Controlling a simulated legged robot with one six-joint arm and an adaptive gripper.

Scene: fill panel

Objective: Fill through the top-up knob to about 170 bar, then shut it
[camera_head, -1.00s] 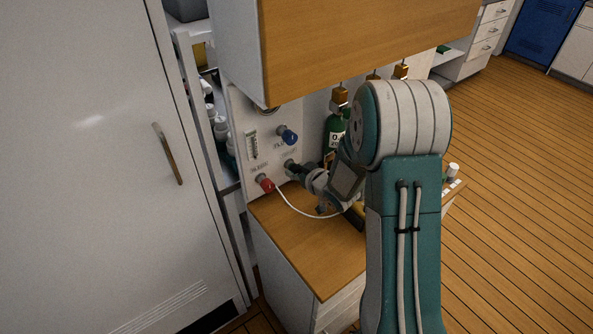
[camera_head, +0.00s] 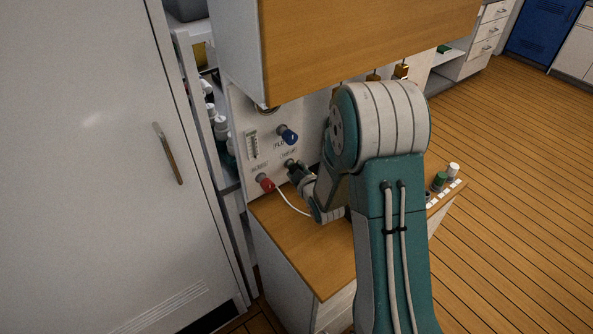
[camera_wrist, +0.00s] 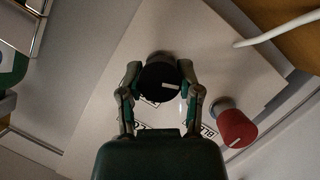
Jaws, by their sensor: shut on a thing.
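A black knob (camera_wrist: 158,82) sits on the white panel (camera_head: 253,118). Its white index line points to the right in the wrist view. My gripper (camera_wrist: 160,77) has its two fingers closed on the knob's sides; in the head view, my gripper (camera_head: 293,168) reaches the panel from the right. The red knob (camera_head: 265,183) is at lower left, and also shows in the wrist view (camera_wrist: 231,127). The blue knob (camera_head: 288,136) is above. The round gauge (camera_head: 266,109) is mostly hidden under the cabinet, so its reading cannot be told. The black knob's label is not readable.
A wooden wall cabinet (camera_head: 365,45) overhangs the panel. A white hose (camera_head: 290,202) runs over the wooden counter (camera_head: 305,250). A tall white door (camera_head: 80,150) stands at left. Small bottles (camera_head: 440,180) stand at the counter's right end. Open floor lies to the right.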

